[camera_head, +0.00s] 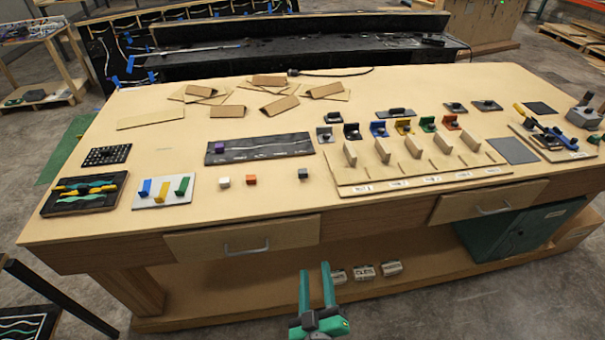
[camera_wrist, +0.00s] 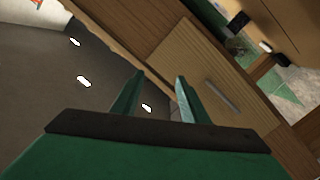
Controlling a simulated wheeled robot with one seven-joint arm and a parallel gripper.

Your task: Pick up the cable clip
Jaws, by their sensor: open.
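I cannot tell for sure which thing is the cable clip. Candidates on the wooden table (camera_head: 160,229) in the head view are a white cube (camera_head: 224,182), an orange cube (camera_head: 251,179) and a dark block (camera_head: 303,174) near the front edge. My green gripper (camera_head: 315,268) is open and empty, in front of the table and apart from these pieces. In the wrist view my gripper (camera_wrist: 160,78) shows no object between its fingers.
A drawer with a handle (camera_head: 246,249) is in the table's front; a drawer front (camera_wrist: 190,65) also shows in the wrist view. A dark strip panel (camera_head: 258,150), a wooden rack (camera_head: 420,170) and flat cardboard pieces (camera_head: 150,118) occupy the top.

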